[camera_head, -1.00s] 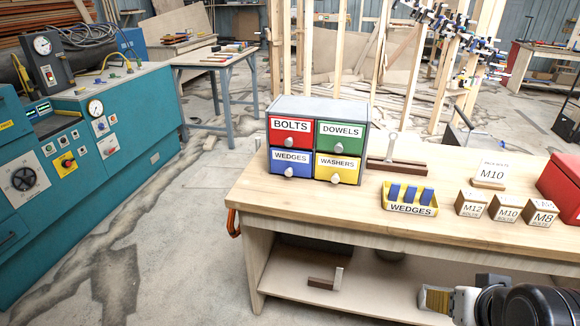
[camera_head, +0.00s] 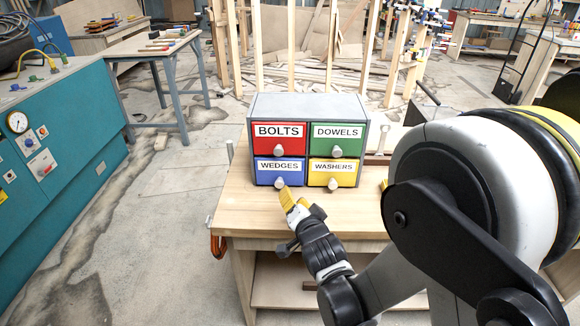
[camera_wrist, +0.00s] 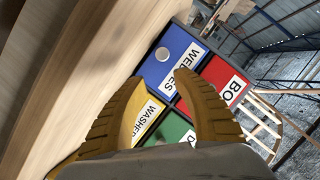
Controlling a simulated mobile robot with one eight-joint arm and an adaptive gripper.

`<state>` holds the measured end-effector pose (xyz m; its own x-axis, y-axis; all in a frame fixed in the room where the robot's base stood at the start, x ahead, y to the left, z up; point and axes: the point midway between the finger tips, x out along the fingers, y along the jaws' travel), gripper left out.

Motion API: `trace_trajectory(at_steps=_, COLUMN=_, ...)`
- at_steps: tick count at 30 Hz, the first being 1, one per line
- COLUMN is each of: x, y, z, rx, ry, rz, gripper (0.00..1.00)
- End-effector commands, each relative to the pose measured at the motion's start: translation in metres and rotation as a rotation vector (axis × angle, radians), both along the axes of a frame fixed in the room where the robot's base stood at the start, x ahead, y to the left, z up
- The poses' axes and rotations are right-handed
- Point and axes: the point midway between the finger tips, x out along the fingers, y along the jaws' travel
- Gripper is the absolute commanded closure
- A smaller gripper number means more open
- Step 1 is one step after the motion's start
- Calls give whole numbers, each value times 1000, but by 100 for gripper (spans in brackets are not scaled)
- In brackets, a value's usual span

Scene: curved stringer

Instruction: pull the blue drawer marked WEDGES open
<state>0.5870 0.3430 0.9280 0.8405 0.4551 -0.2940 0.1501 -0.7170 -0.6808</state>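The blue WEDGES drawer (camera_head: 263,176) is the lower left drawer of a grey four-drawer cabinet (camera_head: 300,106) and sits shut. Its round pale knob (camera_head: 280,183) is on the front. In the wrist view the blue drawer (camera_wrist: 163,79) is tilted, with its knob (camera_wrist: 162,54) beyond the gap between my fingers. My gripper (camera_head: 288,195) has yellow fingers just below and in front of the knob in the head view. In the wrist view my gripper (camera_wrist: 157,78) is open and empty, its fingertips apart. Contact with the knob does not show.
The red BOLTS drawer (camera_head: 265,146), green DOWELS drawer (camera_head: 350,147) and yellow WASHERS drawer (camera_head: 318,180) are also shut. The wooden bench top (camera_head: 235,213) is bare in front of the cabinet. My arm hides the bench's right side.

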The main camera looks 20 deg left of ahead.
Motion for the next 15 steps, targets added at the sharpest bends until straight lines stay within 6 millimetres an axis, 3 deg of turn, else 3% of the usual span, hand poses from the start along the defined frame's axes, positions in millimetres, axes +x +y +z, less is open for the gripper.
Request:
trace_trajectory(at_steps=7, x=5, y=21, z=-11, rx=40, ry=-6, rz=17, gripper=65)
trace_trajectory(at_steps=15, x=49, y=45, z=-29, rx=38, ry=-5, rz=15, gripper=65)
